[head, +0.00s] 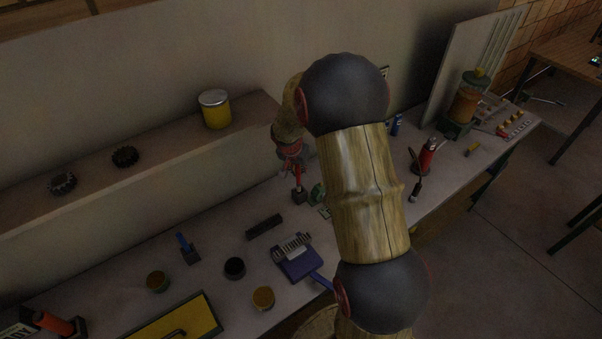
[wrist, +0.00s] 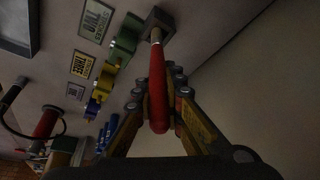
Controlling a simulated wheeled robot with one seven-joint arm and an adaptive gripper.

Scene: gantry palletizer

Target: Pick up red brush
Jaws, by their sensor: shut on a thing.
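The red brush (wrist: 158,105) is between the two fingers of my gripper (wrist: 163,92) in the wrist view, and the fingers are shut on its red handle. A lighter neck runs from the handle to a dark block (wrist: 155,22) at its far end. In the head view the red handle (head: 297,181) shows below my gripper (head: 292,165), above the dark block (head: 298,197) near the back of the bench. I cannot tell whether the block rests on the bench. My arm hides part of the bench beside it.
Coloured clamp-like pieces (wrist: 122,45) and label plates (wrist: 95,20) lie close by. A red bottle-like object (head: 427,155) stands to the right. A blue-handled piece (head: 187,248), a dark bar (head: 264,227) and small pots stand left. A raised shelf (head: 160,150) runs behind.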

